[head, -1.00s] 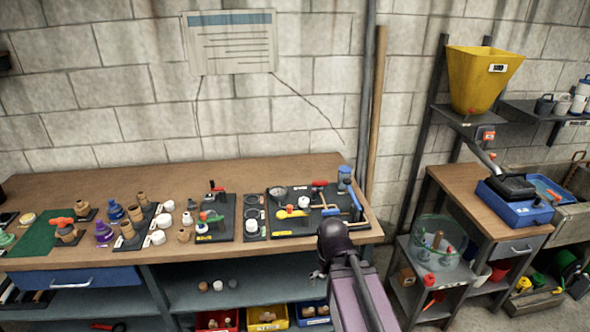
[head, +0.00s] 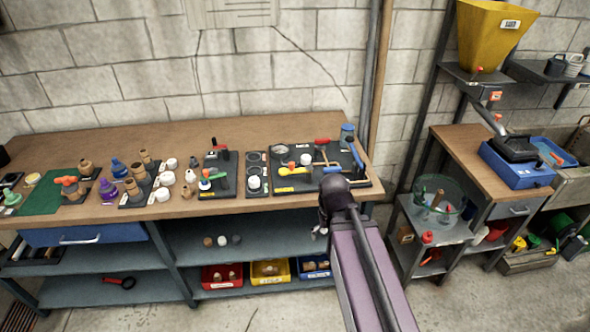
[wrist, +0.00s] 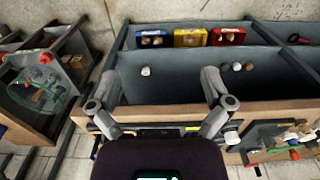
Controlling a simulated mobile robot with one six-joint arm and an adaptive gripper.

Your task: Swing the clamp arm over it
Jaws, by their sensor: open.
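A toggle-clamp-like fixture stands on a black base plate (head: 229,187) on the bench in the head view. It has a dark upright with a red-tipped handle (head: 221,151). A small valve-like part with a green handle (head: 214,177) and a blue and white body sits at its front. Which piece is the clamp arm is too small to tell. The fixture shows at the right of the wrist view, with a red handle end (wrist: 294,155). My gripper (wrist: 160,104) is open and empty in the wrist view, its fingers spread before the bench front, apart from the fixture.
A black tool board (head: 350,182) with a hammer, a yellow-handled tool and a gauge lies right of the fixture. A narrow black plate (head: 256,160) with a white cap lies between. Several fittings crowd the left. The bench's back strip (head: 120,137) is clear.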

